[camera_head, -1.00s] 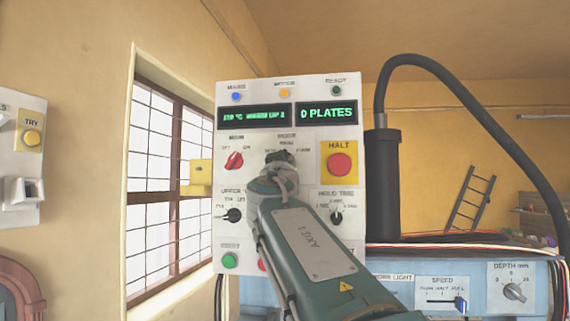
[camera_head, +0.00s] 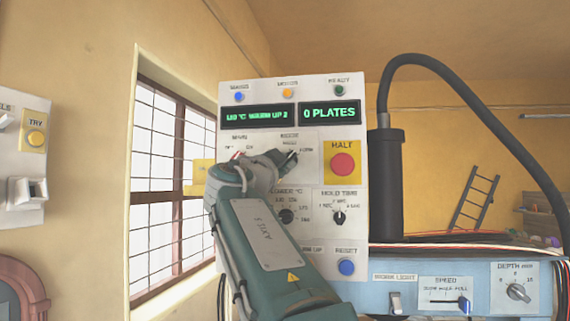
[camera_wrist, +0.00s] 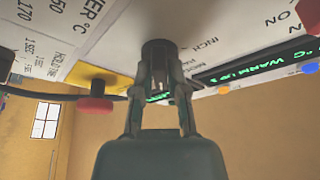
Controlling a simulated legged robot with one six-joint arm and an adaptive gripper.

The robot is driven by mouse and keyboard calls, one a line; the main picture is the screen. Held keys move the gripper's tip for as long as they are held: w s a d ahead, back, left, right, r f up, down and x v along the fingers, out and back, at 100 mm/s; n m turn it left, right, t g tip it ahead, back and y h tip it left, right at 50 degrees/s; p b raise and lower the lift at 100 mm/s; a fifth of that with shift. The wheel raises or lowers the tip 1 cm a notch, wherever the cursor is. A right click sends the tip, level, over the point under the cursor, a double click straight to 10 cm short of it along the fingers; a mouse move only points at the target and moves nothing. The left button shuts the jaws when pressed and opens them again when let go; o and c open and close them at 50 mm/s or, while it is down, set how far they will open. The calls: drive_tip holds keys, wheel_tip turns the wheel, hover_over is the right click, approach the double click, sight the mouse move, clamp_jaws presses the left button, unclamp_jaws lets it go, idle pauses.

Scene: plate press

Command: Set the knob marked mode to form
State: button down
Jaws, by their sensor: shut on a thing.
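The mode knob (camera_wrist: 158,54) is a dark cylinder on the white panel, between the two fingers of my gripper (camera_wrist: 160,84) in the wrist view. My gripper (camera_head: 284,158) is shut on the knob. In the head view my gripper reaches the knob from the lower left, rolled over, and mostly hides it. The form label (camera_head: 306,150) lies at the knob's upper right. An inch label (camera_wrist: 208,46) shows in the wrist view. I cannot tell exactly where the knob points.
The red halt button (camera_head: 343,164) sits just right of the knob. The hold time knob (camera_head: 339,218) and the lower °C knob (camera_head: 286,216) are below. A blue reset button (camera_head: 346,267) is near the bottom. The red main knob is mostly hidden by my arm.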

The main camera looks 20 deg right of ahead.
drive_tip(key=shift+w+f+m+g, duration=0.15)
drive_tip(key=shift+m+g, duration=0.2)
drive_tip(key=shift+m, duration=0.4)
drive_tip(key=shift+w+f+m+g, duration=0.1)
drive_tip(key=shift+m+g, duration=0.25)
drive_tip(key=shift+m, duration=0.4)
drive_tip(key=c, duration=0.7)
unclamp_jaws()
drive_tip(key=shift+a, duration=0.1)
drive_tip(key=shift+o, duration=0.2)
drive_tip(key=shift+r+m, duration=0.15)
drive_tip(key=shift+m, duration=0.15)
drive_tip(key=shift+s, duration=0.1)
drive_tip(key=v, duration=1.2)
